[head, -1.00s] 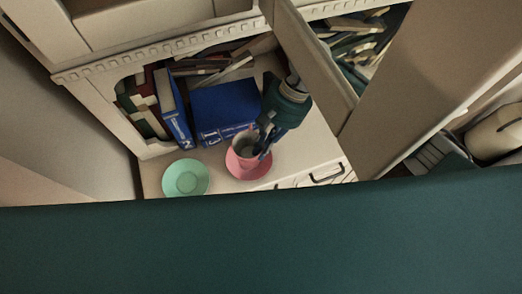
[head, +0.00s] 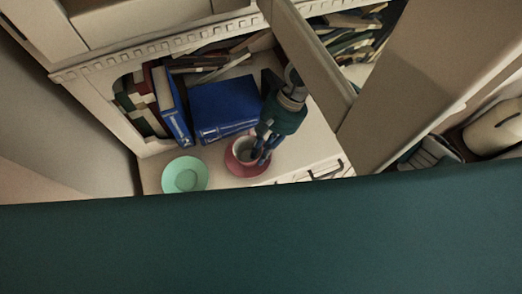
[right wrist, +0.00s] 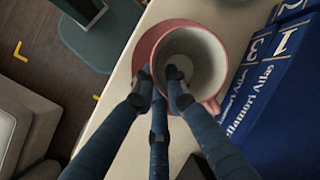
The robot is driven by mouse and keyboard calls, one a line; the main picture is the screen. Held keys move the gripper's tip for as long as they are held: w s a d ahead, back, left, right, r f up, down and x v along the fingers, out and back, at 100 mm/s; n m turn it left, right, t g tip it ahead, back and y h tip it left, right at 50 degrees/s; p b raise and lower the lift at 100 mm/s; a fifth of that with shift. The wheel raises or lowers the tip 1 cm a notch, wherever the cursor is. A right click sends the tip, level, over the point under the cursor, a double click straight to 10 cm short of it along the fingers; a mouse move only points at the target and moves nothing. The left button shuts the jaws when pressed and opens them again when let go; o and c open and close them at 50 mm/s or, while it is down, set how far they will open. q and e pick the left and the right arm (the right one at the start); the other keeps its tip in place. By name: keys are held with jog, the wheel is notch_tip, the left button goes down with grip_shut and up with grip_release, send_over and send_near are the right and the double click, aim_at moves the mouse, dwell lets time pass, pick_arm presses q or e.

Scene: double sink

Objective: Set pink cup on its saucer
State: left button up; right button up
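The pink cup (head: 243,148), pale inside, stands about upright over the pink saucer (head: 246,171) on the cabinet top in the head view. In the right wrist view the cup (right wrist: 207,62) opens toward the camera. My right gripper (head: 262,157) is at the right side of the cup, with its fingers pointing down and spread a little apart. In the right wrist view the fingertips (right wrist: 160,76) show a gap at the near rim, and one overlaps the cup's opening. Whether they still touch the cup is unclear. My left gripper is not in view.
A green saucer (head: 185,175) lies left of the pink one. Blue books (head: 222,107) stand close behind, also beside the cup in the right wrist view (right wrist: 272,90). A drawer front with a dark handle (head: 326,170) is at the right. My dark green body covers the lower head view.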

jog(key=shift+o, duration=0.4)
jog(key=shift+r+p, duration=0.25)
jog(key=shift+p, duration=0.05)
jog(key=shift+r+p, duration=0.35)
jog(key=shift+p, duration=0.2)
jog(key=shift+w+d+r+b, duration=0.25)
jog(key=shift+w+d+b, duration=0.1)
jog(key=shift+b, duration=0.5)
jog(key=b+v, duration=0.3)
jog(key=v, duration=0.7)
jog(key=shift+r+b, duration=0.3)
jog(key=shift+r, duration=0.1)
jog(key=shift+s, duration=0.1)
